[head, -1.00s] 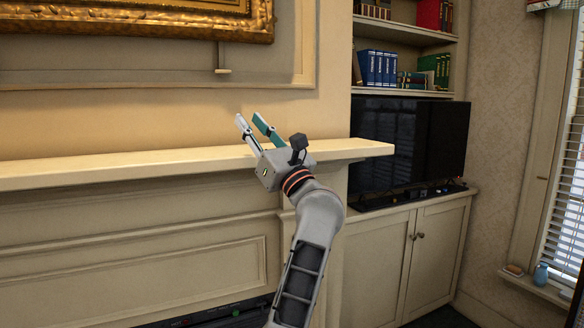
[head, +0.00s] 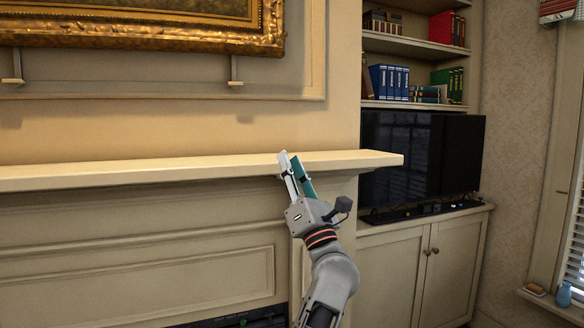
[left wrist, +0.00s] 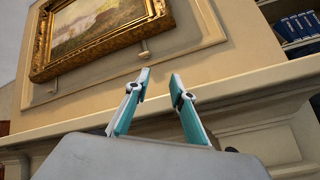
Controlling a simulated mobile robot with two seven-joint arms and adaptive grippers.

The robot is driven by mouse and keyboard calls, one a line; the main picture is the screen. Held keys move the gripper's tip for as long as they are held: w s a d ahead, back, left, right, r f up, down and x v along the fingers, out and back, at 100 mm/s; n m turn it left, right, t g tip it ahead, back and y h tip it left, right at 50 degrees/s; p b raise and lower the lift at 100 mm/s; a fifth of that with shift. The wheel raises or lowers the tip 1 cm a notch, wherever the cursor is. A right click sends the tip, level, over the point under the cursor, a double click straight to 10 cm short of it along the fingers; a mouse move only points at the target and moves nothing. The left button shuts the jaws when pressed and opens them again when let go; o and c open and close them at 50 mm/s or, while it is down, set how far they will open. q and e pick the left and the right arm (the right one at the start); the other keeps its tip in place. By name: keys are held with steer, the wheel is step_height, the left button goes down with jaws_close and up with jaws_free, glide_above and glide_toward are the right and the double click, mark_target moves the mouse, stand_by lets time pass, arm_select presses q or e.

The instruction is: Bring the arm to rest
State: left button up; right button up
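My left gripper (head: 290,160) is in front of the mantel shelf (head: 120,173) in the head view, its two white-and-teal fingers pointing up. The fingertips overlap the shelf's front edge in the picture; I cannot tell how far in front of it they are. The left wrist view also shows the gripper (left wrist: 160,76), with a clear gap between the fingertips and nothing between them. My left arm (head: 333,280) comes up from the bottom of the head view. My right gripper is in neither view.
The visible shelf top is bare. A gold-framed picture (head: 150,38) hangs above it. To the right, a black television (head: 420,155) stands on a cabinet (head: 455,260) below shelves with books (head: 388,82). A window (head: 575,230) is at the far right.

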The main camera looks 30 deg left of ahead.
arm_select(q)
steer(key=s+d+f+m+t+h+p, duration=0.15)
steer(key=d+f+m+h, duration=0.25)
steer(key=f+m+h, duration=0.65)
steer(key=s+d+f+m+t+h, duration=0.25)
steer(key=d+f+m+h, duration=0.25)
steer(key=f+m, duration=0.95)
steer(key=s+d+f+m+t+h+p, duration=0.15)
steer(key=d+f+m+h, duration=0.25)
steer(key=f+m+h, duration=0.8)
steer(key=s+d+f+m+g+y, duration=0.1)
steer(key=s+f+m+g+y, duration=0.2)
steer(key=s+f, duration=2.5)
step_height(320, 180, down, 2)
steer(key=m+g, duration=0.5)
steer(key=g, duration=0.2)
steer(key=shift+s, duration=0.35)
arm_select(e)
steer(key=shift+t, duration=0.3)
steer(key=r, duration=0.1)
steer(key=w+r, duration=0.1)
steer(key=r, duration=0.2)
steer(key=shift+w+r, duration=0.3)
arm_select(q)
steer(key=shift+f, duration=0.1)
